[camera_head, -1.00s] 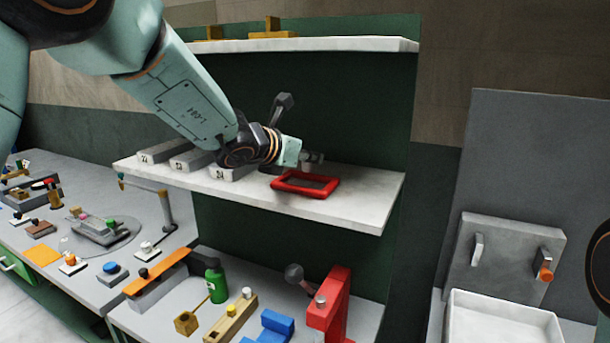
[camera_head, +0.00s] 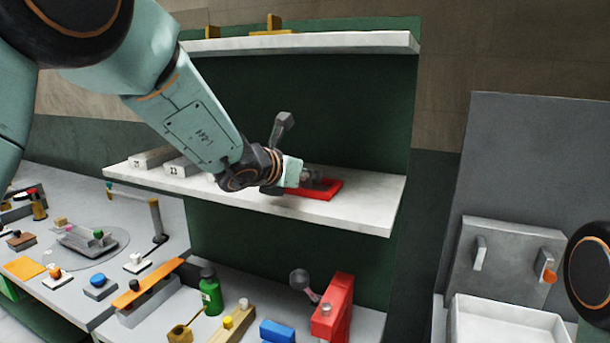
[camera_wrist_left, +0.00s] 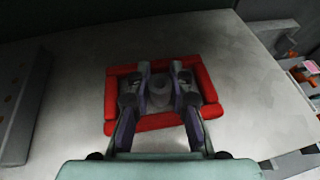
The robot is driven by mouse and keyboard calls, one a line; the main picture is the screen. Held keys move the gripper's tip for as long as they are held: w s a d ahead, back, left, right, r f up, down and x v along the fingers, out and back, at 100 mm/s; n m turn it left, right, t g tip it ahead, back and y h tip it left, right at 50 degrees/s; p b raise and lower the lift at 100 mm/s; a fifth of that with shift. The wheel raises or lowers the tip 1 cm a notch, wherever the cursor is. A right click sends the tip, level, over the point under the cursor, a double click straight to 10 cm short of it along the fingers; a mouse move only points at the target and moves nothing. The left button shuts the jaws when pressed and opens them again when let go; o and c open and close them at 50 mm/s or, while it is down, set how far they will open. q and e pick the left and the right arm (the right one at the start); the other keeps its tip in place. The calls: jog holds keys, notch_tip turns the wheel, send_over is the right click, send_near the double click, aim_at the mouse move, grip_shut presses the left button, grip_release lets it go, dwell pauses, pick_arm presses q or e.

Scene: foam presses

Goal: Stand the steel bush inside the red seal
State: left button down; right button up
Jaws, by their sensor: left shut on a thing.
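The red seal (camera_head: 326,192) is a rectangular ring lying flat on the white middle shelf; it also shows in the left wrist view (camera_wrist_left: 209,84). My left gripper (camera_head: 318,183) is over the seal and hides much of it in the head view. In the left wrist view the left gripper (camera_wrist_left: 160,88) is shut on the steel bush (camera_wrist_left: 160,92), a small grey cylinder between its fingers. The bush appears within the seal's outline. I cannot tell whether its foot touches the shelf. My right gripper is not in view.
Grey numbered blocks (camera_head: 153,158) stand on the shelf (camera_head: 370,205) to the left. An upper shelf (camera_head: 350,42) runs above. Below are a bench with a green bottle (camera_head: 211,292) and a red press (camera_head: 332,308). The shelf's right end is clear.

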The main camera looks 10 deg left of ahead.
pick_arm(q)
jog(key=shift+w+f, duration=0.1)
jog(key=shift+f, duration=0.15)
jog(key=c, duration=1.4)
grip_release()
jog(key=shift+w+d+f, duration=0.1)
jog(key=shift+w, duration=0.15)
jog(key=shift+o, duration=1)
jog(key=shift+s+r, duration=0.25)
jog(key=shift+s, duration=0.05)
jog(key=shift+r, duration=0.1)
jog(key=shift+a+r, duration=0.15)
jog(key=shift+a, duration=0.05)
jog(key=b+v, duration=0.2)
jog(key=v, duration=0.9)
jog(key=shift+s+a, duration=0.1)
jog(key=shift+s, duration=0.3)
